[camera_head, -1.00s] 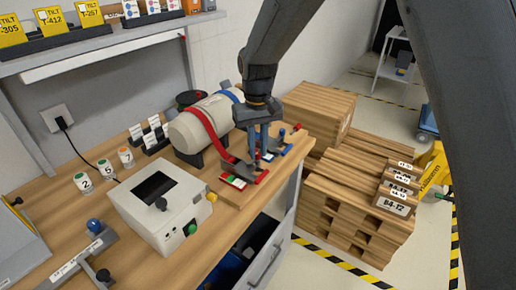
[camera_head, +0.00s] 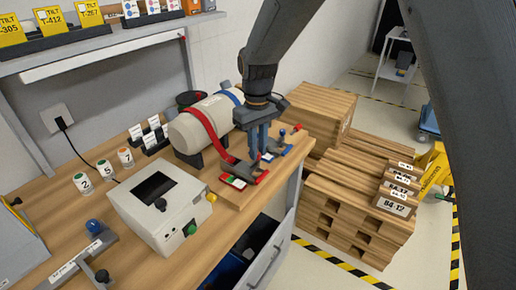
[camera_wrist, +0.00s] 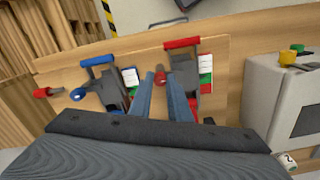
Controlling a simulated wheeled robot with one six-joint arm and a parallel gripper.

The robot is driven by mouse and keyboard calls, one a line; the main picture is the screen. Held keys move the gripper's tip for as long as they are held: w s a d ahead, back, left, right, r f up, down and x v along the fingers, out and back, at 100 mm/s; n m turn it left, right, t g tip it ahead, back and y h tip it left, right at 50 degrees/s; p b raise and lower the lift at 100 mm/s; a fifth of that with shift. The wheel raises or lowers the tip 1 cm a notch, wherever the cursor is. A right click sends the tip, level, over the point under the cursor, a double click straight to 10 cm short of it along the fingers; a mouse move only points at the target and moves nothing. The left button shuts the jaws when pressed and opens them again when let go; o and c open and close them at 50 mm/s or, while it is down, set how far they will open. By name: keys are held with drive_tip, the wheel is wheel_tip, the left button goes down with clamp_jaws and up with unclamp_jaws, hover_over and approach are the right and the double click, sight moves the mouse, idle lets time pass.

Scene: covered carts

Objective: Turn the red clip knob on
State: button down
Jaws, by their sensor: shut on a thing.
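The red clip has a grey body, a red handle bar (camera_wrist: 182,43) and a red, white and green plate beside it. In the head view its red and green plate (camera_head: 233,182) lies at the front of a wooden board on the bench. The red clip knob (camera_wrist: 160,80) shows in the wrist view between my fingertips. My gripper (camera_head: 263,152) points down over the board and is shut on this knob. In the head view my fingers hide the knob. The blue clip (camera_wrist: 98,61) with its blue knob (camera_wrist: 77,94) stands just beside, apart from my fingers.
A cream tank (camera_head: 205,120) with red and blue straps lies behind the clips. A white control box (camera_head: 160,210) stands to the left. Another red knob (camera_wrist: 41,92) sticks out at the board's far end. Stacked wooden pallets (camera_head: 350,205) stand to the right of the bench.

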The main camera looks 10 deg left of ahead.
drive_tip(key=c, duration=1.7)
unclamp_jaws()
drive_tip(key=shift+o, duration=0.2)
drive_tip(key=shift+r, duration=0.1)
wheel_tip(320, 180, up, 8)
drive_tip(key=shift+f+b, duration=0.15)
drive_tip(key=shift+b, duration=0.95)
drive_tip(key=s+d+f+m, duration=0.2)
drive_tip(key=s+d+m, duration=0.1)
drive_tip(key=d, duration=0.7)
drive_tip(key=s+d+f+m, duration=0.2)
drive_tip(key=d, duration=0.9)
drive_tip(key=s+d+f+m+t, duration=0.1)
drive_tip(key=s+d+f+m, duration=0.3)
drive_tip(key=s+d, duration=0.7)
drive_tip(key=shift+d+m, duration=0.2)
drive_tip(key=shift+m, duration=0.1)
